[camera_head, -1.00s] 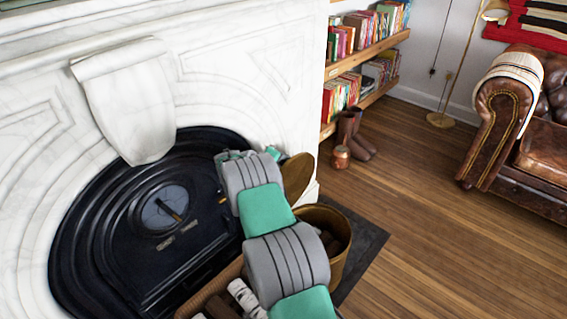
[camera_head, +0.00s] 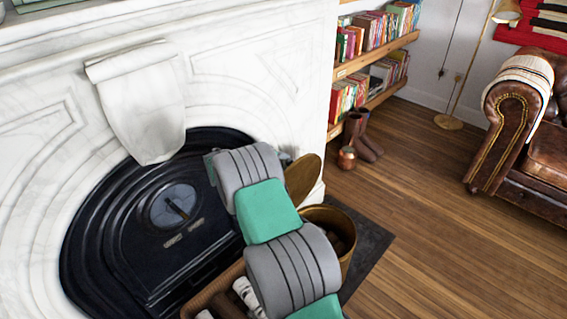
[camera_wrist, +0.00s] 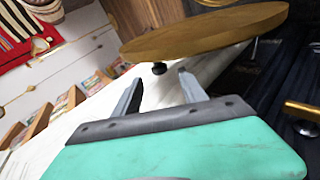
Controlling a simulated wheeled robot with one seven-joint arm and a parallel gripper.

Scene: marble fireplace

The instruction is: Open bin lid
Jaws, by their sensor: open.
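The brass-coloured bin (camera_head: 345,258) stands on the dark hearth slab, its top open, with brown pieces inside. A round golden-brown lid (camera_head: 303,178) stands tilted up behind the bin's far side; its joint to the bin is hidden by my arm. In the wrist view the lid (camera_wrist: 205,32) is a broad disc seen nearly edge-on, with a small dark knob below it. My gripper (camera_wrist: 160,88) is open and empty, its fingertips just below the lid and apart from it as far as I can see. In the head view my arm hides the gripper.
The black fireplace insert (camera_head: 150,235) and white marble surround (camera_head: 250,70) are close on the left. A basket with logs (camera_head: 245,290) stands beside the bin. A copper jug (camera_head: 347,158) and brown boots are near the bookshelves (camera_head: 375,70). Wooden floor is clear on the right.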

